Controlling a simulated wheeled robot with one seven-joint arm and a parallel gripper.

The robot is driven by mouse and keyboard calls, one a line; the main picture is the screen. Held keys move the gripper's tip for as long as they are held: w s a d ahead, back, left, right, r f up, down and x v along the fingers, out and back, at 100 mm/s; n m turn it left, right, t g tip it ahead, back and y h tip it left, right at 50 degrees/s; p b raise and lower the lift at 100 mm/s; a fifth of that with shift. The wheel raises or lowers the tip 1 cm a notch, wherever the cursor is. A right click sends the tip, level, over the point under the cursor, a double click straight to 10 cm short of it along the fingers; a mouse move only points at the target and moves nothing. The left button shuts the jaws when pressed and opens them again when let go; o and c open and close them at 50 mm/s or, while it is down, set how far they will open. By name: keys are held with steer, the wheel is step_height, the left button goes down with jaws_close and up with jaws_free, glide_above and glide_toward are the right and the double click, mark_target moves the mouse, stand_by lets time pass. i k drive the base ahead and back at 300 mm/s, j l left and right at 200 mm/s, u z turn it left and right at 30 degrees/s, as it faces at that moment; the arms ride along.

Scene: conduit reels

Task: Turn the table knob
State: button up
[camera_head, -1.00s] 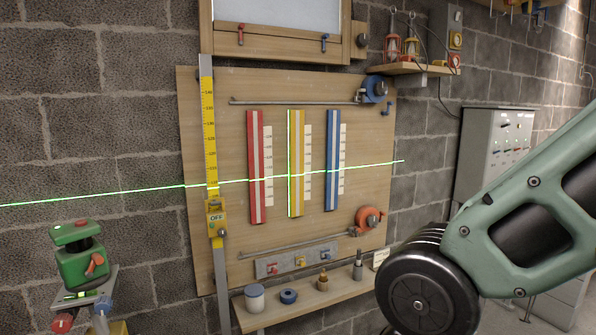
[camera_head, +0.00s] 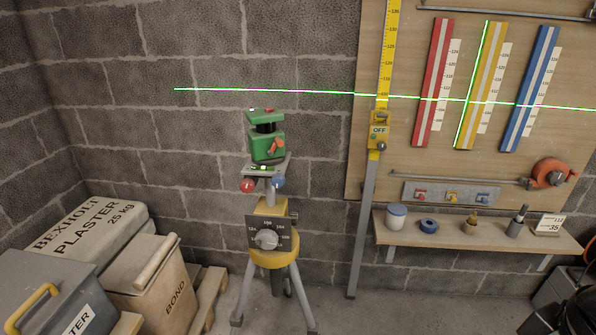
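A green laser level (camera_head: 266,140) with an orange knob (camera_head: 276,146) sits on a small grey tilted plate (camera_head: 284,164) atop a yellow tripod (camera_head: 270,256). Under the plate are a red knob (camera_head: 247,186) on the left and a blue knob (camera_head: 279,181) on the right. Lower, a round silver dial knob (camera_head: 266,239) sits on a dark plate (camera_head: 287,237) marked with numbers. I cannot tell which of these is the table knob. The laser throws a green cross line on the wall and board.
A measuring staff (camera_head: 369,200) stands right of the tripod. A wall shelf (camera_head: 470,234) holds small items. Bare floor shows between tripod and shelf.

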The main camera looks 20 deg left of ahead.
mark_target(278, 180)
steer(key=j, duration=0.45)
steer(key=k+j, duration=0.15)
steer(key=j, duration=0.8)
steer(key=k+z, duration=0.05)
